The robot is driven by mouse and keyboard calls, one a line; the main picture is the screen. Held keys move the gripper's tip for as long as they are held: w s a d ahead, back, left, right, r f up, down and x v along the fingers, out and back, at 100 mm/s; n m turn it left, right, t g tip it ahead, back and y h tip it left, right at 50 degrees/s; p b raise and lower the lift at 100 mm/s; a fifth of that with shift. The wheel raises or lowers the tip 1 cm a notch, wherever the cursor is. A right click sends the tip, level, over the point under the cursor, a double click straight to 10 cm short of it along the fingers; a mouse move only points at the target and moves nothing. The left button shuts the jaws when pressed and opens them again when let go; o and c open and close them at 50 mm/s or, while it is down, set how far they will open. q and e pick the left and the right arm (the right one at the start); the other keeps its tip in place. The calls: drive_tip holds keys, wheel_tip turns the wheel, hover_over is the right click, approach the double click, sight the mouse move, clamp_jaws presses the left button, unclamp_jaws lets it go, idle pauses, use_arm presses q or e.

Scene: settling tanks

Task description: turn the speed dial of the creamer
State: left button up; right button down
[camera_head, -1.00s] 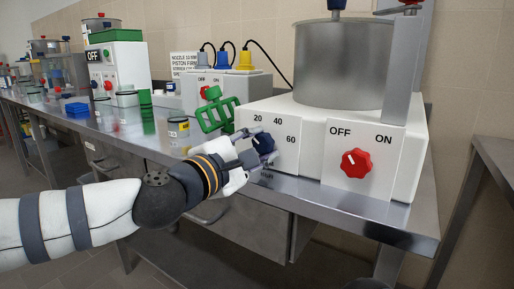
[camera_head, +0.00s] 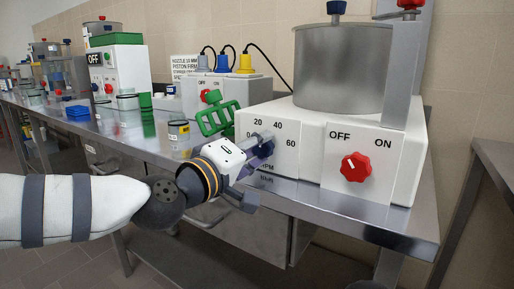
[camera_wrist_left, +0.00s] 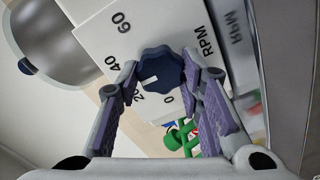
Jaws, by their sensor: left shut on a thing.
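The creamer is a white box (camera_head: 310,120) with a steel bowl (camera_head: 343,68) on top, standing on the steel bench. Its speed dial (camera_wrist_left: 160,70) is a dark blue lobed knob beside the figures 0, 20, 40, 60 and RPM. The white pointer mark on the dial faces roughly toward the 20 in the left wrist view. My left gripper (camera_head: 262,146) is shut on the dial, with a purple-padded finger on each side in the left wrist view. In the head view, the gripper hides much of the dial. My right gripper is out of view.
A red ON/OFF knob (camera_head: 355,167) is on the creamer's front, right of the dial. A green frame-like handle (camera_head: 217,118) is close behind my left gripper. A small jar (camera_head: 178,138) stands on the bench to the left.

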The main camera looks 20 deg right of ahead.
use_arm(q)
drive_tip(key=shift+r+m+p, duration=0.1)
drive_tip(key=shift+m+p, duration=0.35)
drive_tip(key=shift+m, duration=1.65)
drive_tip(key=o, duration=1.2)
drive_tip(key=shift+c, duration=0.2)
drive_tip(key=v, duration=1.2)
drive_tip(key=shift+s, duration=0.1)
